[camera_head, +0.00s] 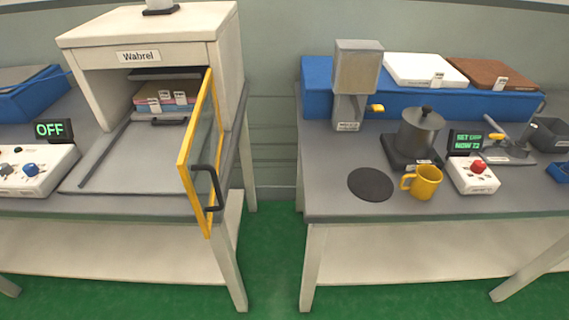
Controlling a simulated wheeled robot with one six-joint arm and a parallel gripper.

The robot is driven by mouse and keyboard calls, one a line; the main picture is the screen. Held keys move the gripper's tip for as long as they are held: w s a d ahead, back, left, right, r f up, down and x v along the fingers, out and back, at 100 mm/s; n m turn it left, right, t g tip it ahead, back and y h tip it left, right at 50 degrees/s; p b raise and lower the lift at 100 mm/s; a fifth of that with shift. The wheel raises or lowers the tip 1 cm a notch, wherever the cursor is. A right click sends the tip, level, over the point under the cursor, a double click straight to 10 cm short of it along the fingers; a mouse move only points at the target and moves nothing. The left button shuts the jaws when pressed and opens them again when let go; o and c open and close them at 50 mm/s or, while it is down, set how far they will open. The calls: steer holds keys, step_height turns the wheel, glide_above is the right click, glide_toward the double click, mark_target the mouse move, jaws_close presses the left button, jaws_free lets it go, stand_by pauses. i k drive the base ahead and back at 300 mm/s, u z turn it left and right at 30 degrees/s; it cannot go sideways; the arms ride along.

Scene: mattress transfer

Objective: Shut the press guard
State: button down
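The press (90,50) is a cream box labelled "Wabrel" on the left bench. Its guard (203,145) is a clear panel in a yellow frame, hinged at the right side of the opening. The guard stands swung open, out toward the front of the bench. A black handle (209,187) is on its lower part. Inside the press, a stack of coloured slabs (165,97) with white tags lies below a dark plate (165,73). My gripper is not in view.
A control box (32,172) with a display reading OFF is left of the press. A gap over green floor (270,240) separates the benches. The right bench holds a grinder-like machine (357,80), a pot (420,130), a yellow mug (425,183) and a control box (474,177).

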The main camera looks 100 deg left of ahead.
mark_target(216, 129)
steer(key=i, duration=1.75)
steer(key=u, duration=4.7)
steer(key=k, duration=0.35)
steer(key=z, duration=0.4)
steer(key=i, duration=0.8)
steer(key=u, duration=0.4)
